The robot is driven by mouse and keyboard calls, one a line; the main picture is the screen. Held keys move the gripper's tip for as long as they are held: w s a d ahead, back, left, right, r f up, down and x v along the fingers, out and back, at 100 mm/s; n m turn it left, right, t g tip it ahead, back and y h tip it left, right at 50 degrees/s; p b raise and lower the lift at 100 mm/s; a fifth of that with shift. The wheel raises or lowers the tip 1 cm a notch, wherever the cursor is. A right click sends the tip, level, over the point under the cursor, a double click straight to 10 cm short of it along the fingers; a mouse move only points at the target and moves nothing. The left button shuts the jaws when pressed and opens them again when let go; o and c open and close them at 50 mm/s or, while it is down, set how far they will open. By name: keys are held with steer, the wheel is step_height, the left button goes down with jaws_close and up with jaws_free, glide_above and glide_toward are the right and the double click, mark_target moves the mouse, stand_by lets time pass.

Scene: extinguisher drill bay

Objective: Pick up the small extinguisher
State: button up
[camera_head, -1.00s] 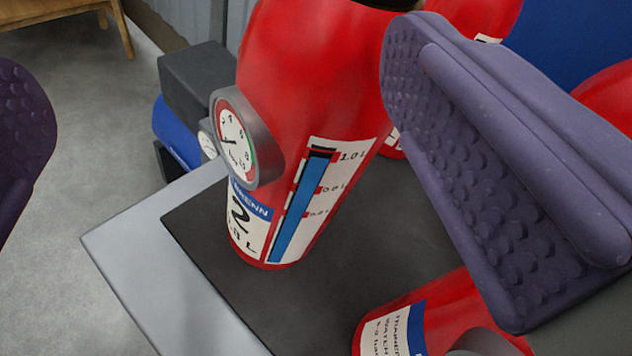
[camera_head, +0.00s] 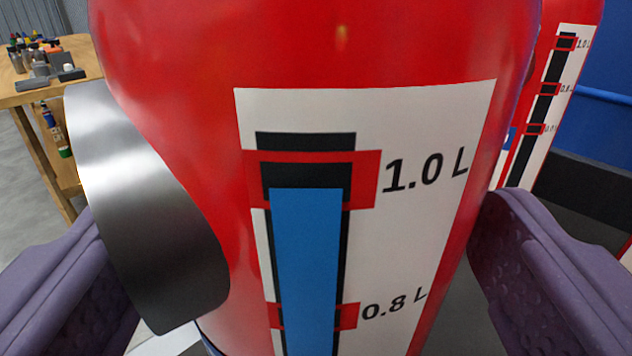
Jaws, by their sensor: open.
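A red extinguisher (camera_head: 180,60) fills the middle of the view, very close. Its white level label (camera_head: 420,130) shows a blue bar reaching just below the 1.0 L mark. A grey round gauge housing (camera_head: 140,210) sticks out on its left side, seen edge-on. My gripper (camera_head: 290,260) is open, with one purple ridged finger on each side of the extinguisher. The left finger is partly behind the gauge housing; the right finger is close to the body's right edge. I cannot tell whether either finger touches. The extinguisher's top and base are out of view.
A second red extinguisher (camera_head: 575,75) with a similar label stands close behind on the right. A dark surface (camera_head: 590,200) and a blue panel (camera_head: 615,60) lie beyond it. At the far left is a wooden table (camera_head: 40,92) with several small items.

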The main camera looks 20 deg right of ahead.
steer(key=x, duration=0.2)
steer(key=shift+w+d, duration=0.15)
steer(key=shift+w, duration=0.2)
steer(key=c, duration=1.8)
steer(key=shift+w+r, duration=0.1)
steer(key=shift+r, duration=0.05)
steer(key=shift+c, duration=0.3)
